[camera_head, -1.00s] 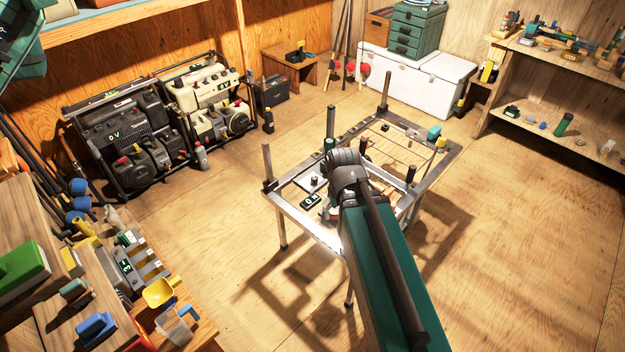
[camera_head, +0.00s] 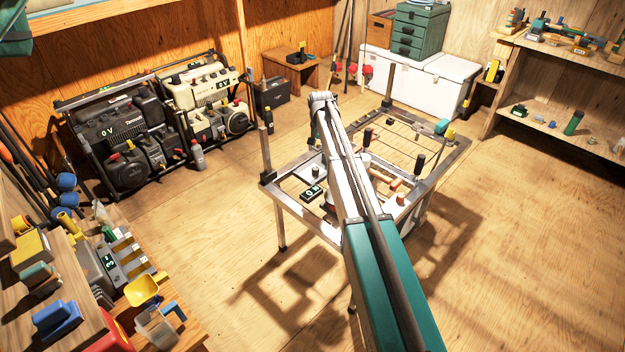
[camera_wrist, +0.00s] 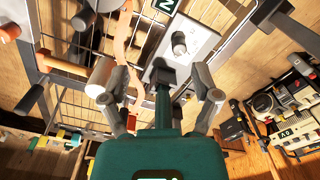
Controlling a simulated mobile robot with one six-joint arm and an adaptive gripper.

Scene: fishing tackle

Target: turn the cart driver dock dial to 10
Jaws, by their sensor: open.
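The dial is a grey round knob (camera_wrist: 180,42) on a white plate (camera_wrist: 205,38) in the upper middle of the wrist view. In the head view the plate (camera_head: 305,171) lies on the metal cart beside a small dark display (camera_head: 313,192) reading about 0 N. The display's edge (camera_wrist: 166,4) shows at the top of the wrist view. My gripper (camera_wrist: 155,72) is open, its two fingers apart below the plate in the picture, and neither touches the knob. A dark upright piece stands between the fingers; I cannot tell what it is. In the head view my arm hides the gripper.
The cart's metal frame (camera_head: 290,206) has upright corner posts and a wire-grid shelf (camera_head: 395,135). A dark-handled tool (camera_head: 418,163) stands on its right. Two generators (camera_head: 125,135) stand at the back left. The floor right of the cart is clear.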

